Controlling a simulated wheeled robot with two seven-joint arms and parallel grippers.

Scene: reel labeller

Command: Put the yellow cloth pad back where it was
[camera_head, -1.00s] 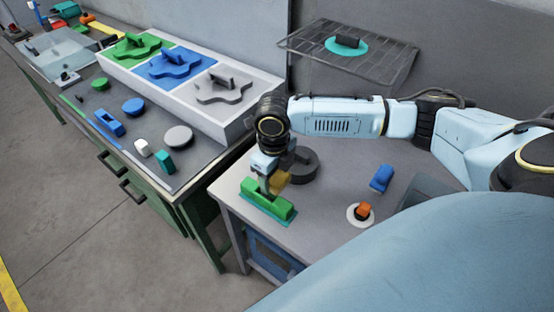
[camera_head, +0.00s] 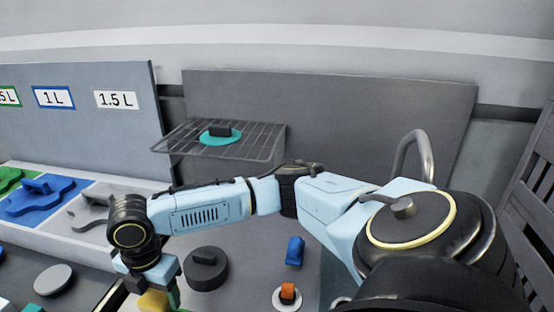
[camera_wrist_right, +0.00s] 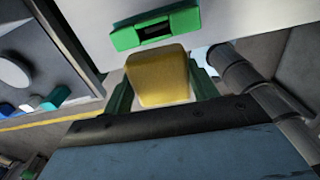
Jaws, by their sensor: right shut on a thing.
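My right gripper (camera_head: 155,296) is shut on the yellow cloth pad (camera_head: 152,301) at the bottom edge of the head view. The pad shows as a yellow block between two dark green fingers in the right wrist view (camera_wrist_right: 157,80). A green block with a dark slot (camera_wrist_right: 125,39) lies on the grey tabletop just beyond the pad in the wrist view. I cannot tell whether pad and block touch. The green block is out of the head view. My left gripper is not in view.
A black round piece (camera_head: 206,277), a blue block (camera_head: 295,251) and an orange piece on a white disc (camera_head: 287,291) are right of the gripper. A wire rack (camera_head: 262,146) juts from the wall, holding a teal piece (camera_head: 232,137). A pale tray (camera_head: 125,188) stands left.

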